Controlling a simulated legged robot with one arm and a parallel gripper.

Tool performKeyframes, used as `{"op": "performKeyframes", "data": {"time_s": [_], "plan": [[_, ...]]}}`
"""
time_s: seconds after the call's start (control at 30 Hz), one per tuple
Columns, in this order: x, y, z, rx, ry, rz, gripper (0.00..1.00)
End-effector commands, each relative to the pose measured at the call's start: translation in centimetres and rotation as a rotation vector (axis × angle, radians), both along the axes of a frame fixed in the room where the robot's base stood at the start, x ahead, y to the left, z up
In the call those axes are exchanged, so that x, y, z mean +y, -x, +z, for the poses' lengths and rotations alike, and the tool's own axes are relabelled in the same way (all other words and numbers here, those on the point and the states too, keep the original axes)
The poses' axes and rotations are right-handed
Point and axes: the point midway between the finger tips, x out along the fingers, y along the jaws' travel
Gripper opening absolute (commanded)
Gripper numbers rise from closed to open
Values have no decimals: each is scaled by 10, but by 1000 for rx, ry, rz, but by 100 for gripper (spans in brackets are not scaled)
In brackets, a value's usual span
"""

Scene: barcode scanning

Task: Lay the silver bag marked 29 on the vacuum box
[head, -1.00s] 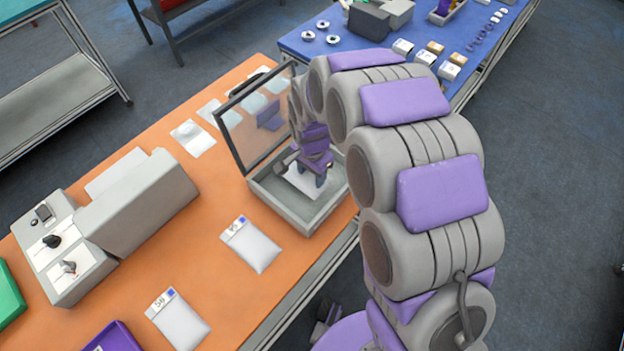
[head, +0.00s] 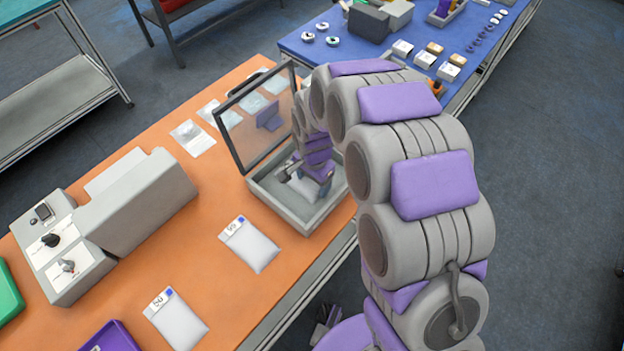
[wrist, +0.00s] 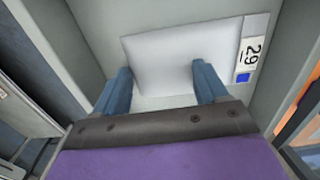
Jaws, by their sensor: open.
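The silver bag marked 29 (wrist: 180,58) lies flat on the floor of the vacuum box, its label at the right in the wrist view. The vacuum box (head: 308,226) is a grey open tray with its framed clear lid (head: 247,128) raised, on the orange table. My gripper (wrist: 163,82) is open, its two blue fingers apart over the near edge of the bag. In the head view my gripper (head: 314,188) is low inside the box and hides part of the bag. I cannot tell if the fingers touch the bag.
Two more silver bags, one in front of the box (head: 254,248) and one nearer (head: 178,322), lie on the orange table (head: 225,290). A grey machine (head: 140,200) stands at left. A blue table (head: 375,55) with small parts is behind.

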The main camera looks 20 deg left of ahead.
Motion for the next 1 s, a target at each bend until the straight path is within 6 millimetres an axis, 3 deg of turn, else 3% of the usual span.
{"op": "performKeyframes", "data": {"time_s": [0.37,0.57,0.77,1.0], "plan": [[1,1,-2,2,6,0,75],[2,1,8,0,4,0,75],[0,0,37,-3,0,-1,75],[0,0,88,-2,1,-1,75]]}}
